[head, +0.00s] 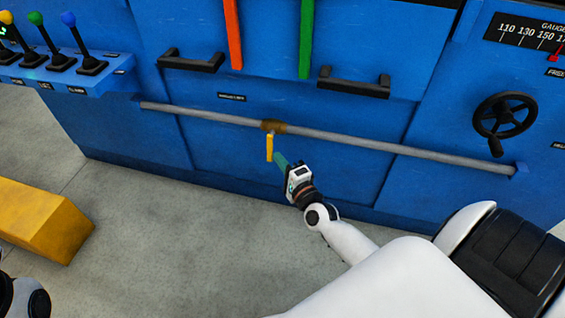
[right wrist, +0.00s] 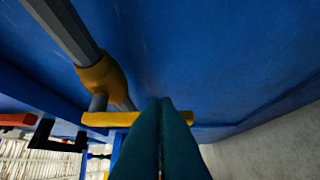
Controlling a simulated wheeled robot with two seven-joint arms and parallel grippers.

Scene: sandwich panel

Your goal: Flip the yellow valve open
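The yellow valve handle (head: 269,148) hangs straight down from a brass valve body (head: 273,126) on a grey pipe. In the right wrist view the handle (right wrist: 110,119) runs across the picture, with the valve body (right wrist: 102,78) above it. My right gripper (head: 279,158) is just right of the handle in the head view. Its two teal fingers (right wrist: 166,102) are together with nothing seen between them. In the wrist view the fingertips cover part of the handle; I cannot tell whether they touch it. My left gripper is not in view.
The pipe (head: 400,148) runs across the blue panel (head: 140,80). Two black handles (head: 192,62) sit above it. A black handwheel (head: 503,116) is on the right, several coloured levers (head: 60,61) on the left. A yellow block (head: 40,222) lies on the open grey floor.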

